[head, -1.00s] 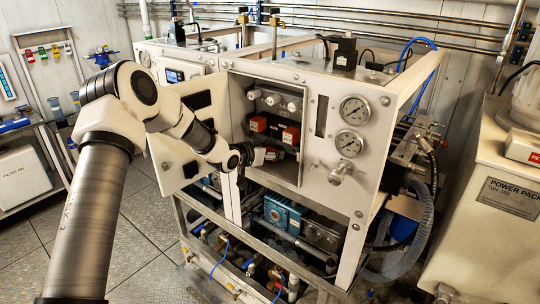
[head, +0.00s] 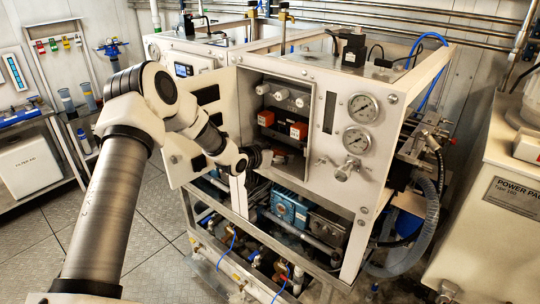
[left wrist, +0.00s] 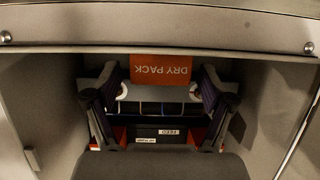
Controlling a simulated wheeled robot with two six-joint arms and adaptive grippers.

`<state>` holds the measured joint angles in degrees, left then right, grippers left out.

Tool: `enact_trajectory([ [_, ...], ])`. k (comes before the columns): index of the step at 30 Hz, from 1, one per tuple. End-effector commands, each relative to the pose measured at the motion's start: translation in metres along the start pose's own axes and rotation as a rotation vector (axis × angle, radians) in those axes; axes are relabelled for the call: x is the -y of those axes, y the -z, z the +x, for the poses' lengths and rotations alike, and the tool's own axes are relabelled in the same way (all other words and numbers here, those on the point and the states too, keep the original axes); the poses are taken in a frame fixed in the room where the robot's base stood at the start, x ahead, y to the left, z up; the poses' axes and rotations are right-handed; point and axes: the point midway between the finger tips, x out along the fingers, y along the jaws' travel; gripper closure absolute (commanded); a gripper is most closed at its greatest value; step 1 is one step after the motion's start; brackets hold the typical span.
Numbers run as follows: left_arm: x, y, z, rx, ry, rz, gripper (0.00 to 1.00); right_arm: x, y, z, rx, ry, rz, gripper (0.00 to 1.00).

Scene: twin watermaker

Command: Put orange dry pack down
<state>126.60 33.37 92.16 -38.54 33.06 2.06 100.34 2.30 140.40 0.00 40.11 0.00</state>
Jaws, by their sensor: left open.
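An orange pack lettered DRY PACK (left wrist: 161,69) shows in the left wrist view, its lettering upside down. It lies between the fingertips of my left gripper (left wrist: 160,84), which is open, with the fingers spread to either side of it. I cannot tell whether any finger touches it. In the head view my left gripper (head: 268,159) is at the lower front of the open cabinet (head: 311,120). My right gripper is not in view.
The open cabinet door (head: 195,130) stands left of the opening, close to my left arm. Two gauges (head: 360,122) and a valve knob (head: 347,168) are right of it. Pumps and pipes (head: 290,208) fill the frame below. A power pack (head: 500,190) stands far right.

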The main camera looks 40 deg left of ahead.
Motion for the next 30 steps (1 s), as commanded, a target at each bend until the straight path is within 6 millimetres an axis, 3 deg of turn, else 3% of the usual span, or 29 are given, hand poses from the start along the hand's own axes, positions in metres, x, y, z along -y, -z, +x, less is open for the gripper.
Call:
enact_trajectory([
  [6,0.0,-0.003,-0.047,-0.006,-0.002,-0.012,0.18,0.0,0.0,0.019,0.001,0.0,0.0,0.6],
  [12,-0.001,0.001,-0.097,-0.006,-0.004,-0.013,0.18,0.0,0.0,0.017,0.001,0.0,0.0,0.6],
  [17,0.0,0.0,-0.114,-0.001,-0.001,-0.007,0.18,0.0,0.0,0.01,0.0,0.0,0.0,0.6],
  [20,-0.012,-0.015,-0.114,0.041,-0.012,-0.006,0.18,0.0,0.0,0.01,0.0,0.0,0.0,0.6],
  [23,-0.049,-0.067,-0.108,0.179,-0.039,-0.02,0.18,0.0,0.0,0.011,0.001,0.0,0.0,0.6],
  [26,-0.105,-0.159,-0.116,0.413,-0.062,-0.053,0.18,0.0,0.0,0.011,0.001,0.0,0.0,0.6],
  [27,-0.128,-0.201,-0.127,0.52,-0.063,-0.069,0.18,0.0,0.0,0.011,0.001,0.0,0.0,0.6],
  [29,-0.16,-0.263,-0.153,0.678,-0.055,-0.088,0.18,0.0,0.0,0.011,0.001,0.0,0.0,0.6],
  [30,-0.178,-0.3,-0.176,0.779,-0.043,-0.098,0.18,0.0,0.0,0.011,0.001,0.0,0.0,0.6],
])
